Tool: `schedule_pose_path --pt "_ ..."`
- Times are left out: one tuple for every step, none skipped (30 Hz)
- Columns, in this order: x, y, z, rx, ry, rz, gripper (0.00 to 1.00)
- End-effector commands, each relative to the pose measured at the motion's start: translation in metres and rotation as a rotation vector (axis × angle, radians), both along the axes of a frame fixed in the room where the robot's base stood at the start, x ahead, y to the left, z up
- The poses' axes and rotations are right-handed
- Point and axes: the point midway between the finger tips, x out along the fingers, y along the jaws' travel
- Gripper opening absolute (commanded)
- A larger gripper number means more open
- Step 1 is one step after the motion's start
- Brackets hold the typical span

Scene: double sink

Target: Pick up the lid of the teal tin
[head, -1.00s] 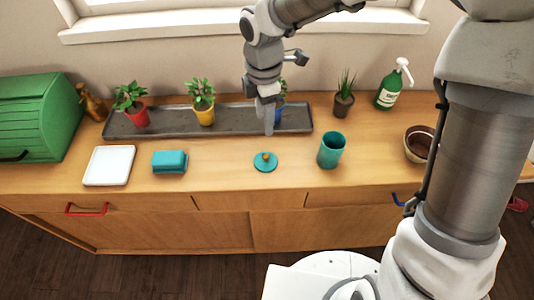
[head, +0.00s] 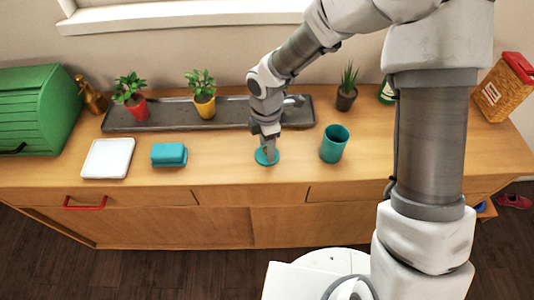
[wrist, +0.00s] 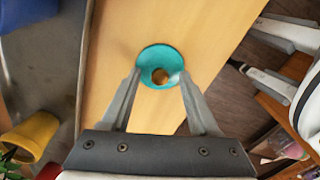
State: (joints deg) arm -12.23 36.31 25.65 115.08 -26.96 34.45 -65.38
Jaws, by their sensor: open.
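The teal lid (head: 262,157) with a brown knob lies flat on the wooden counter, partly hidden by my gripper in the head view. The lid also shows in the wrist view (wrist: 152,58), its knob (wrist: 160,76) between the fingertips. My gripper (head: 269,150) points down over the lid, close to it. In the wrist view my gripper (wrist: 158,78) is open, one finger on each side of the knob. I cannot tell whether the fingers touch the lid. The open teal tin (head: 334,145) stands upright to the right of the lid.
A teal butter dish (head: 169,155) and a white tray (head: 107,158) stand to the left. Behind is a long grey tray (head: 160,116) with potted plants. A green bread box (head: 38,110) is at far left. A patterned box (head: 505,87) stands at right.

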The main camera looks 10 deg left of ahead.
Motion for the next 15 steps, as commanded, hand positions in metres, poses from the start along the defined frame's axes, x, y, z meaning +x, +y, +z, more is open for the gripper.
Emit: schedule_pose_path --pt "0.0 0.0002 -0.001 0.001 -0.001 0.0 0.61" --pt "0.0001 0.0003 -0.001 0.001 -0.001 0.0 0.61" --pt "0.0001 0.0002 -0.0008 0.001 -0.001 0.0 0.61" --pt "0.0002 0.0002 -0.0006 0.001 -0.001 0.0 0.61" --pt "0.0001 0.0002 -0.0006 0.001 -0.001 0.0 0.61" --pt "0.0001 0.0002 -0.0006 0.001 -0.001 0.0 0.61" --pt "0.0001 0.0003 -0.0005 0.001 -0.001 0.0 0.58" --pt "0.0001 0.0003 -0.0005 0.001 -0.001 0.0 0.52" --pt "0.0001 0.0003 -0.0005 0.001 -0.001 0.0 0.45" --pt "0.0001 0.0003 -0.0004 0.001 -0.001 0.0 0.4" --pt "0.0001 0.0003 -0.0004 0.001 -0.001 0.0 0.34" --pt "0.0001 0.0003 -0.0004 0.001 -0.001 0.0 0.27" --pt "0.0001 0.0003 -0.0004 0.001 -0.001 0.0 0.22" --pt "0.0001 0.0003 -0.0004 0.001 -0.001 0.0 0.16" --pt "0.0001 0.0003 -0.0004 0.001 -0.001 0.0 0.09"
